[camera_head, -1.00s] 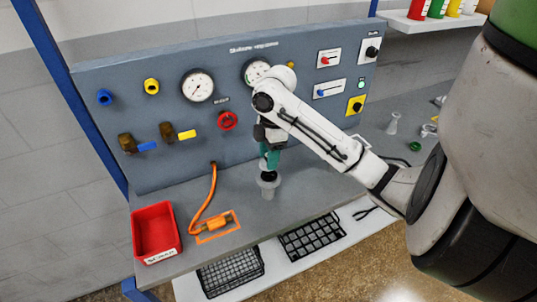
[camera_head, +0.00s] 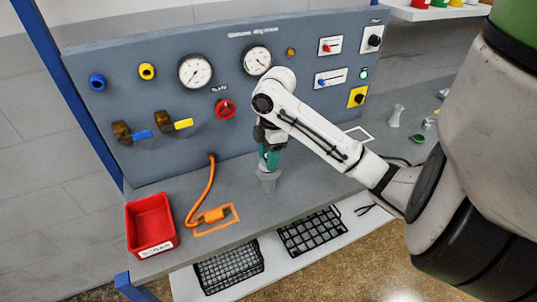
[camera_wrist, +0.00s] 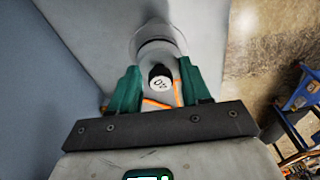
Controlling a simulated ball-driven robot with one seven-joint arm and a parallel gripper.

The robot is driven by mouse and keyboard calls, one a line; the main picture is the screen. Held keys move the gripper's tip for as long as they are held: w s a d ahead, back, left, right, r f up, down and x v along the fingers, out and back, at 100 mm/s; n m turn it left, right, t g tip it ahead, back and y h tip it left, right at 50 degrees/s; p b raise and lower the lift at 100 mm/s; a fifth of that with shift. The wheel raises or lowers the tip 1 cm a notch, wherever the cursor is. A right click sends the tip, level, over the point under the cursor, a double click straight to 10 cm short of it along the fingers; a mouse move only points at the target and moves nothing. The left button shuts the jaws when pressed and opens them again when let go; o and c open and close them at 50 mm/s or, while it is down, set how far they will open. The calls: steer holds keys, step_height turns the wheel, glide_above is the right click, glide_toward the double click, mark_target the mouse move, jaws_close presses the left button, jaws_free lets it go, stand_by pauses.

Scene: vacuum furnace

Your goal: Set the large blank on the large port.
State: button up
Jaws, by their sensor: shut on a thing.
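My gripper (camera_wrist: 152,92) has green fingers shut on the large blank, whose black knob with a white marked top (camera_wrist: 160,77) shows between them in the wrist view. The blank is mostly hidden by the fingers there. In the wrist view a round, pale flange form (camera_wrist: 157,38) lies just beyond the knob. I cannot tell whether the blank touches the port.
An orange hose ends at a fitting (camera_head: 214,215) in an orange outline left of the port. A red bin (camera_head: 150,225) stands at the bench's left corner. The gauge panel (camera_head: 200,110) rises close behind. Glassware (camera_head: 396,116) stands farther right.

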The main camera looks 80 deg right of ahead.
stand_by(0.5)
steer(key=o, duration=1.4)
steer(key=shift+f, duration=0.1)
steer(key=r, duration=0.7)
steer(key=d+r+p, duration=0.1)
steer(key=r, duration=0.2)
steer(key=shift+s+r, duration=0.4)
